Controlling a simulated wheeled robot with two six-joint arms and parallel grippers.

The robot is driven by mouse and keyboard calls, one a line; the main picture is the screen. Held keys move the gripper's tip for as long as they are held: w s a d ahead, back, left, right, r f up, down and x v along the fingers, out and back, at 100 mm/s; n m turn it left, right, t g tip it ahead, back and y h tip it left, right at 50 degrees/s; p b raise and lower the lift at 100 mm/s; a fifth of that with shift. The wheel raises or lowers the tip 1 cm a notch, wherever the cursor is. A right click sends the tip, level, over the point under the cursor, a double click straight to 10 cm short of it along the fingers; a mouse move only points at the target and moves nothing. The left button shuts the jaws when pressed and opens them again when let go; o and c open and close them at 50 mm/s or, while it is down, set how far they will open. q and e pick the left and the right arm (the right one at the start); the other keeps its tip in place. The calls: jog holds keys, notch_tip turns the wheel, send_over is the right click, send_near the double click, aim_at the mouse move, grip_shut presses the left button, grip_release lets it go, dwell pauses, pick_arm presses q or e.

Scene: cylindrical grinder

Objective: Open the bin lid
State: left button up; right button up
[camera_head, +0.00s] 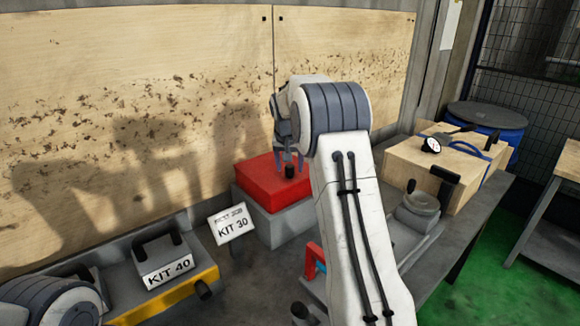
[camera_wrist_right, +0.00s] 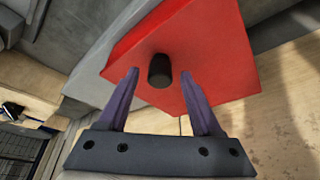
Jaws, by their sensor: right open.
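The bin (camera_head: 282,226) is a grey box with a red lid (camera_head: 262,186), which lies closed on top of it. A dark cylindrical knob (camera_head: 290,172) stands on the lid. My right gripper (camera_head: 289,160) is above the lid at the knob. In the right wrist view, its two fingers (camera_wrist_right: 157,80) are open, one on each side of the knob (camera_wrist_right: 160,70), with gaps between fingers and knob. The red lid (camera_wrist_right: 215,50) fills the upper middle of that view. Part of my left arm shows at the lower left of the head view; its gripper is not visible.
A "KIT 30" sign (camera_head: 231,226) stands just left of the bin. A "KIT 40" holder (camera_head: 167,262) is at the lower left. A wooden box (camera_head: 430,170) with tools and a blue drum (camera_head: 490,120) are at right. A wooden panel (camera_head: 130,100) rises behind the bench.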

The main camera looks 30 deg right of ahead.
jog(key=shift+w+d+f, duration=0.15)
jog(key=shift+w+f, duration=0.05)
jog(key=shift+f, duration=0.4)
grip_shut()
dwell(1.1)
